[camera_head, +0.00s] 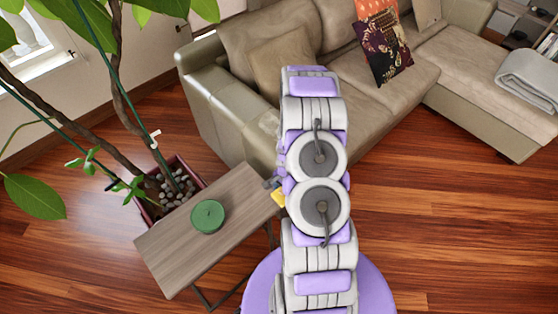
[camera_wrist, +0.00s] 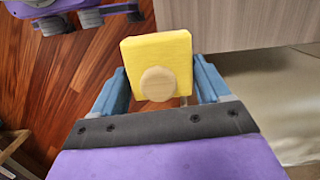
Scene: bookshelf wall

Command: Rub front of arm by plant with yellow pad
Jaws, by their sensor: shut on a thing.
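The beige leather sofa stands at the back in the head view; its arm by the plant (camera_head: 218,125) faces the side table. The potted plant (camera_head: 120,100) is at the left. My gripper (camera_head: 273,184) is low beside the side table's right end, largely hidden by my arm. A bit of the yellow pad (camera_head: 279,198) shows there. In the wrist view my gripper (camera_wrist: 160,75) is shut on the yellow pad (camera_wrist: 158,52), its blue fingers at both sides of it. The pad has a round wooden knob facing the camera. I see no contact between pad and sofa.
A narrow wooden side table (camera_head: 175,250) with a green candle (camera_head: 208,216) stands between the plant pot (camera_head: 147,208) and my arm, close to the gripper. Wooden floor (camera_head: 440,215) is clear at the right. Cushions (camera_head: 383,45) lie on the sofa.

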